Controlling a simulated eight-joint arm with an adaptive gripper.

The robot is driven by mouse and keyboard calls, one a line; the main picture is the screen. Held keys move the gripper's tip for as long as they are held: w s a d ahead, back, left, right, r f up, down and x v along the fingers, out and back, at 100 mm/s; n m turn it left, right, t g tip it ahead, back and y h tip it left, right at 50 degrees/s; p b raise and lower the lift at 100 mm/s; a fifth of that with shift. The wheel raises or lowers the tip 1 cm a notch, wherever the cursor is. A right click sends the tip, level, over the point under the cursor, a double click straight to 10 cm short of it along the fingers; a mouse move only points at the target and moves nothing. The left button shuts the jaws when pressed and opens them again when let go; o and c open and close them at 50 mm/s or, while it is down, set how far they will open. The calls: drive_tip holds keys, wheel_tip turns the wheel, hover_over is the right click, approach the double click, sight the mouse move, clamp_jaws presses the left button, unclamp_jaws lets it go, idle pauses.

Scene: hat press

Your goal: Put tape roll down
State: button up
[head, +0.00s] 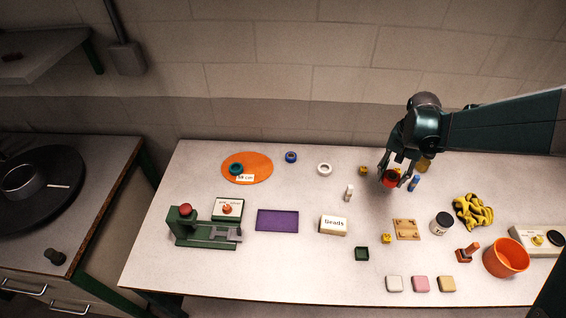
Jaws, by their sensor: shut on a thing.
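My gripper (398,182) is shut on a red-orange round thing (390,179), which looks like a tape roll. It is low over the back right of the table; I cannot tell whether the roll touches the top. The fingers hide part of it. A teal roll (235,169) lies on an orange round mat (259,163) at the back left, by a small white label (245,178). A blue roll (291,157) and a white roll (324,169) lie on the bare table to the right of the mat.
Close to my gripper are a small yellow block (363,170), a blue item (414,183) and an amber item (424,165). A green press (201,230), purple mat (277,220), beads box (333,225), yellow-black gloves (473,211) and orange bucket (506,257) stand farther forward.

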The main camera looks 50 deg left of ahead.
drive_tip(key=s+a+n, duration=0.2)
drive_tip(key=s+a, duration=0.6)
drive_tip(key=a, duration=0.7)
drive_tip(key=s+a+n, duration=0.2)
drive_tip(key=s+a, duration=0.6)
drive_tip(key=a, duration=0.7)
drive_tip(key=s+a+n, duration=0.2)
drive_tip(key=s+a, duration=0.7)
drive_tip(key=a, duration=0.6)
drive_tip(key=shift+a+r+n+p, duration=0.25)
drive_tip(key=shift+r+n+p, duration=0.05)
drive_tip(key=shift+r+p, duration=0.15)
drive_tip(key=shift+s, duration=0.1)
hover_over(258, 163)
drive_tip(key=shift+s+a+f, duration=0.1)
drive_tip(key=shift+f, duration=3.05)
drive_tip(key=shift+f, duration=1.85)
drive_tip(key=shift+f, duration=0.15)
